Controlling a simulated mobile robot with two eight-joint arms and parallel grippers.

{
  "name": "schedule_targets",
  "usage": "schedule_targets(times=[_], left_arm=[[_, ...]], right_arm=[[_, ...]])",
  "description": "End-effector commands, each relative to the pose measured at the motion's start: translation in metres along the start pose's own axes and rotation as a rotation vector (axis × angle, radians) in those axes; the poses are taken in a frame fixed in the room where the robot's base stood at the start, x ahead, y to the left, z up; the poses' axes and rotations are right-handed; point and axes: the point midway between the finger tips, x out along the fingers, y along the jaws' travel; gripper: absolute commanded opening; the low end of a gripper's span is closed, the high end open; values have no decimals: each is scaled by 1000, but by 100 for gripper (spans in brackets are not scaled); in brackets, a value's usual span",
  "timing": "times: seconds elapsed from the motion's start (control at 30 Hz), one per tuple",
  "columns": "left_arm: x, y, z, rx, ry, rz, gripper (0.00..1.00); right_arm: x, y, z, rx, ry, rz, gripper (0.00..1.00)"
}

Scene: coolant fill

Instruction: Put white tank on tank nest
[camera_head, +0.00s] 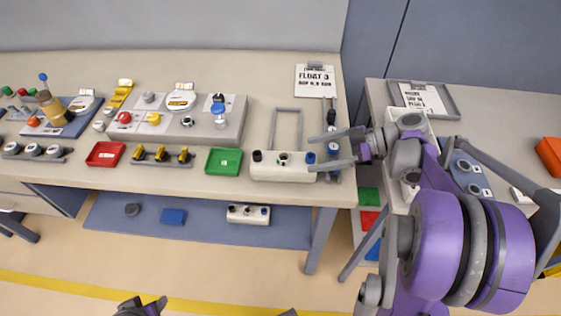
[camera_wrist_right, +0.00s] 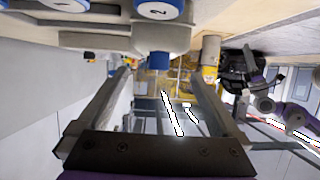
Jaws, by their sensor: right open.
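The white tank (camera_head: 270,172) is a long block with a black, a green-centred and a blue cap. It lies near the front edge of the left workbench. A grey upright frame (camera_head: 286,110) stands just behind it; I cannot tell whether this is the tank nest. My right gripper (camera_head: 318,152) is open at the tank's right end. Its fingertips appear on either side of the blue cap; contact is unclear. In the right wrist view a blue cap (camera_wrist_right: 158,62) shows between the open fingers (camera_wrist_right: 155,85). My left gripper (camera_head: 140,307) is partly cut off at the bottom edge.
A green tray (camera_head: 223,162), a red tray (camera_head: 105,154) and a grey console (camera_head: 190,130) stand left of the tank. A similar white block (camera_head: 248,214) lies on the lower shelf. A "FLOAT 3" sign (camera_head: 315,82) is behind. A second bench (camera_head: 500,110) is right.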

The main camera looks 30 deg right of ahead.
Motion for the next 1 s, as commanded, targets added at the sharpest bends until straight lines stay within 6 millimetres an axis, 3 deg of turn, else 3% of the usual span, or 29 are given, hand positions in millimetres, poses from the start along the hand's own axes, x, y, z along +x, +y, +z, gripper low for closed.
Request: schedule_targets(times=[0.1,0.37,0.6,0.93,1.0], left_arm=[[0,0,0,0,0,0,50],[1,0,1,0,-1,0,50],[2,0,1,0,-1,0,50],[2,0,1,0,-1,0,50],[2,0,1,0,-1,0,50]], right_arm=[[20,0,0,0,0,-3,100],[41,1,4,1,-1,-3,100],[76,3,11,2,-1,-3,100],[83,3,12,3,-2,0,100],[83,3,12,3,-2,0,89]])
